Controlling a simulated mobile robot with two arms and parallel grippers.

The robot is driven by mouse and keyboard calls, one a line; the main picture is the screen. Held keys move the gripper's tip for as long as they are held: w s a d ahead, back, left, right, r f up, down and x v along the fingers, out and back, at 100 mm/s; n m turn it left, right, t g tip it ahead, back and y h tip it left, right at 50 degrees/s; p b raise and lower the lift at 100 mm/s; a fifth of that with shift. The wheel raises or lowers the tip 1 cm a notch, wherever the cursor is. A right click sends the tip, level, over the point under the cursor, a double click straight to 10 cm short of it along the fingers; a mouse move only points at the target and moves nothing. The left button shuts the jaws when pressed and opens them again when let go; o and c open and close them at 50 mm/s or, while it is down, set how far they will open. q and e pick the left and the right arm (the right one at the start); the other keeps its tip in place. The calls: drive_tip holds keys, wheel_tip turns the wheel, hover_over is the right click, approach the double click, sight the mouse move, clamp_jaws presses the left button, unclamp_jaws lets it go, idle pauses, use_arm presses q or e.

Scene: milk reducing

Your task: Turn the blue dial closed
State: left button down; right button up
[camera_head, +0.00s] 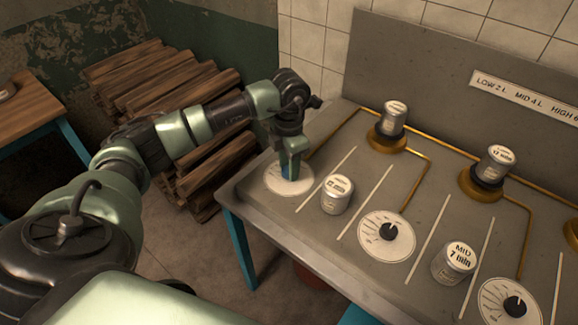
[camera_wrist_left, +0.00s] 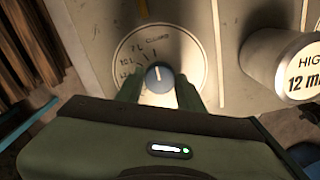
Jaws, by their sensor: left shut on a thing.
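The blue dial (camera_wrist_left: 159,79) sits at the centre of a round white scale plate (camera_wrist_left: 133,45) marked with litre values and "Closed". Its pointer line faces up in the left wrist view, near the "Closed" side of the scale. In the head view the plate (camera_head: 275,187) lies at the near left corner of the grey bench. My left gripper (camera_head: 289,172) points down over it. Its green fingers (camera_wrist_left: 159,92) stand on both sides of the dial and are shut on it. The dial is mostly hidden by the fingers in the head view. My right gripper is not in view.
A silver can (camera_head: 337,195) stands right of the dial; it shows as "HIGH 12 min" in the wrist view (camera_wrist_left: 290,65). Other dial plates (camera_head: 387,252) and a "MID 7 min" can (camera_head: 454,264) are further right. Cans on brass burners (camera_head: 388,138) stand behind. Firewood (camera_head: 150,85) is piled left of the bench.

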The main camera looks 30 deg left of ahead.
use_arm(q)
drive_tip(key=c, duration=0.9)
unclamp_jaws()
wheel_tip(320, 180, up, 8)
drive_tip(key=shift+f+b, duration=0.1)
drive_tip(key=shift+b, duration=0.5)
